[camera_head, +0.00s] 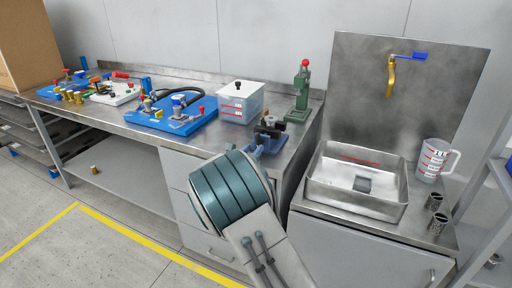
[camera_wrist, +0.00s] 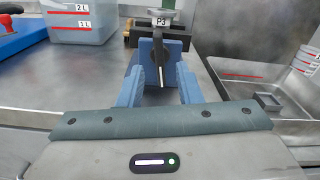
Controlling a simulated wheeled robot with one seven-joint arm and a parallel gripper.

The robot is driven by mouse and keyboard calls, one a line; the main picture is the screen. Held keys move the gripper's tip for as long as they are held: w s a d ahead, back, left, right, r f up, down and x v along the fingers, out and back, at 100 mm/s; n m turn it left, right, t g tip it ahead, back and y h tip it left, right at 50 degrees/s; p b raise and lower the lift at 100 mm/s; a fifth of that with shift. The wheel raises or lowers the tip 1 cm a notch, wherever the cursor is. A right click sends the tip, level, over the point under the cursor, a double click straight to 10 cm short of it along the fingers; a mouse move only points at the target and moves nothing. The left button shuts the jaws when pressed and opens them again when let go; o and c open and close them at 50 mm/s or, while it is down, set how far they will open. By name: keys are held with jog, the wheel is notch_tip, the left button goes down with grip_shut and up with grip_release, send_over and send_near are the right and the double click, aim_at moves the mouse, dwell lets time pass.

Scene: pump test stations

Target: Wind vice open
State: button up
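The blue vice (camera_head: 272,143) with dark jaws stands near the front right corner of the steel bench. In the wrist view the vice (camera_wrist: 148,56) is straight ahead, its dark jaws running across the top. A grey part marked P3 (camera_wrist: 161,20) sits at the jaws; whether it is clamped tight I cannot tell. In the head view my arm mostly hides the gripper.
A steel sink (camera_head: 355,190) with a raised rim is right of the vice. A green press (camera_head: 301,92) and a clear tank (camera_head: 240,102) stand behind it. Blue pump boards (camera_head: 172,114) lie to the left. A jug (camera_head: 434,160) stands beyond the sink.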

jog(key=v, duration=1)
jog(key=shift+s, duration=0.15)
jog(key=s+d+r+m+g+h+p, duration=0.1)
jog(key=s+d+r+m+g, duration=0.1)
jog(key=s+d+m+g, duration=0.45)
jog(key=s+d+r+m+g+h+p, duration=0.15)
jog(key=d+m, duration=0.25)
jog(key=d, duration=0.6)
jog(key=s+d+r+m+g+h+p, duration=0.1)
jog(key=s+d+r+m+g, duration=0.15)
jog(key=d+m, duration=0.45)
jog(key=s+d+r+m+g+y+p, duration=0.1)
jog(key=s+r+m+g+y+p, duration=0.1)
jog(key=s+m+y, duration=0.3)
jog(key=s+d+r+m+g+y+p, duration=0.1)
jog(key=s+m+y, duration=0.3)
jog(key=s+m, duration=0.7)
jog(key=s+r+p, duration=0.1)
jog(key=s, duration=0.4)
jog(key=shift+s+d+r+m+g+y, duration=0.2)
jog(key=shift+r+m+g+y, duration=0.15)
jog(key=shift+r, duration=0.05)
